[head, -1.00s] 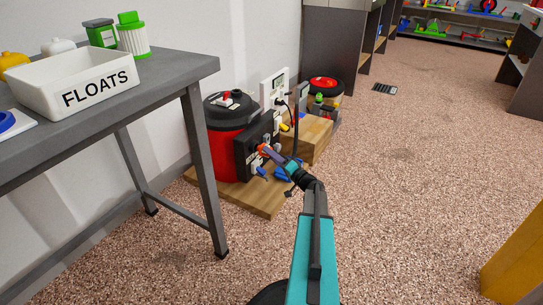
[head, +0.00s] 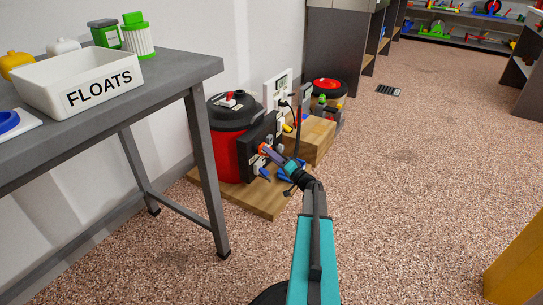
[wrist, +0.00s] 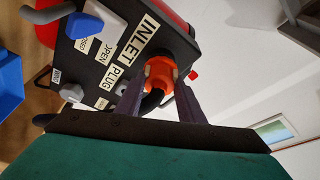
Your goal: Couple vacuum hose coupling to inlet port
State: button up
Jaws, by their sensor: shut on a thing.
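The orange hose coupling (wrist: 160,72) is between the two fingers of my gripper (wrist: 161,80), which is shut on it. In the wrist view it is in front of the black panel (wrist: 75,45), beside the white INLET label (wrist: 139,40). A dark hose (wrist: 151,101) shows just below the coupling. The inlet port is hidden behind the coupling, so I cannot tell whether they are apart, touching or joined. In the head view my gripper (head: 275,155) reaches the panel (head: 259,146) on the front of the red and black vacuum (head: 229,155).
The vacuum stands on a wooden board (head: 262,203). Grey knobs (wrist: 72,92) and PLUG and OPEN labels are on the panel. A blue object (wrist: 8,80) lies at the left in the wrist view. A grey table (head: 188,72) stands left; open floor lies right.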

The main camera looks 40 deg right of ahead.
jog(key=shift+w+a, duration=0.2)
jog(key=shift+w, duration=0.35)
jog(key=o, duration=1.3)
jog(key=shift+c, duration=0.2)
jog(key=s+f+p, duration=0.2)
jog(key=s+p, duration=0.3)
jog(key=s, duration=0.8)
jog(key=shift+s, duration=0.3)
